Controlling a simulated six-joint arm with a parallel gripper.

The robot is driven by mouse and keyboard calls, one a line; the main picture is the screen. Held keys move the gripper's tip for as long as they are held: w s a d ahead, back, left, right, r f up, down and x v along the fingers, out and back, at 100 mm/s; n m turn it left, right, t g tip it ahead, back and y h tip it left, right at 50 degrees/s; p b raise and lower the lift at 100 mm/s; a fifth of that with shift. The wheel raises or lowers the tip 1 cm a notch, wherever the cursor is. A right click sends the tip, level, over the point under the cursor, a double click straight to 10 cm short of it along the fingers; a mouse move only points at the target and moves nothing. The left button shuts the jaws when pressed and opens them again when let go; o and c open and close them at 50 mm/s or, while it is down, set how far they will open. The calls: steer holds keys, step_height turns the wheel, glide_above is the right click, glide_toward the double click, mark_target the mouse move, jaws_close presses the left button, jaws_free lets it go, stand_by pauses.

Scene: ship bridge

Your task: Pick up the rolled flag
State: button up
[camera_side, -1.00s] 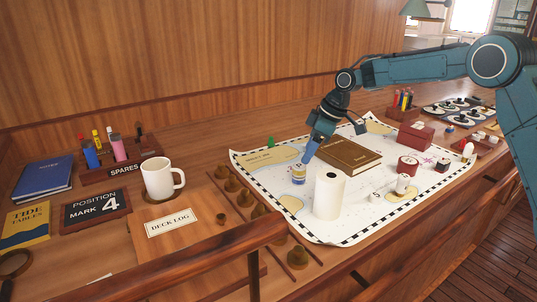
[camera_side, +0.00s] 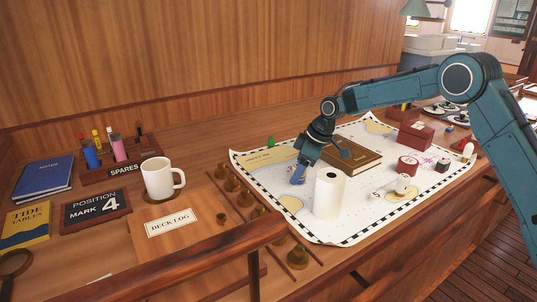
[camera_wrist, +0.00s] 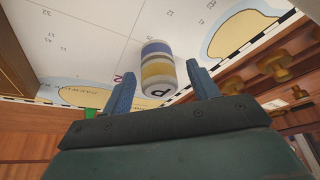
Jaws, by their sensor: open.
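The rolled flag (camera_wrist: 158,68) is a short cylinder with white, blue and yellow bands and a dark letter P on its near end. In the side view my gripper (camera_side: 298,178) is low over the chart (camera_side: 330,236) and hides most or all of the flag.
A tall white cylinder (camera_side: 328,195) stands just right of my gripper. A brown book (camera_side: 356,157) lies behind it. Brass weights (camera_side: 245,198) line the chart's left side. A white mug (camera_side: 160,180) stands farther left.

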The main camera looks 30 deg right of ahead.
mark_target(296, 165)
steer(key=shift+x, duration=0.75)
steer(key=c, duration=1.1)
steer(key=shift+o, duration=0.2)
steer(key=shift+r, duration=0.15)
step_height(296, 165, up, 20)
stand_by(0.6)
